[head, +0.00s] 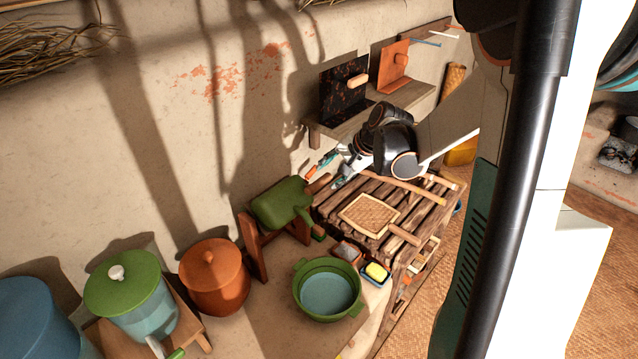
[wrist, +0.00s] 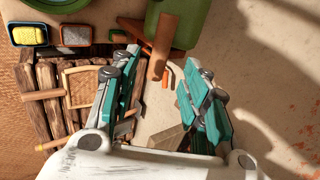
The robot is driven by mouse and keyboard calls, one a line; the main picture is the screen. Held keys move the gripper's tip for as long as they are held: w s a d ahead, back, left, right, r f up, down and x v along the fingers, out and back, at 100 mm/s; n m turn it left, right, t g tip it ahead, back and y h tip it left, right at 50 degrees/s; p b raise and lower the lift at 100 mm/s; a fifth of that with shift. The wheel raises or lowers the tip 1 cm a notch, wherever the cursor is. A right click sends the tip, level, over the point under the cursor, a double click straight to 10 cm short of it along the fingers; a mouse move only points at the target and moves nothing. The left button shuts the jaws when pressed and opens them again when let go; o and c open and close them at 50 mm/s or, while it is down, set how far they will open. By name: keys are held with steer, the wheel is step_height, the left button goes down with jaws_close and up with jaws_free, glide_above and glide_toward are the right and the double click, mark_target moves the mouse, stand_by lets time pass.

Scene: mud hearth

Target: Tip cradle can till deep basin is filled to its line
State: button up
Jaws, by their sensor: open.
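The cradle can (head: 281,203) is a green can held in a wooden cradle (head: 258,250), its spout facing the basin. Its wooden handle (head: 319,184) sticks out toward my gripper (head: 335,172). In the wrist view my gripper (wrist: 162,72) is open, and the handle (wrist: 164,45) shows between its fingertips. Whether the fingers are level with the handle I cannot tell. The green can body (wrist: 188,22) lies beyond. The deep basin (head: 300,308) is green with two lugs and stands below the spout. Its inside is blue-grey; I cannot make out a line.
A slatted wooden rack (head: 430,192) with a woven paddle (head: 368,215) lies below my arm. A blue tray with a yellow sponge (head: 376,271) and a small box (head: 347,252) sit beside the basin. An orange lidded pot (head: 214,280) and green-lidded pot (head: 125,285) stand left.

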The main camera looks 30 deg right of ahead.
mark_target(322, 181)
steer(key=x, duration=0.8)
steer(key=shift+w+f, duration=0.2)
steer(key=shift+b, duration=0.3)
jaws_close()
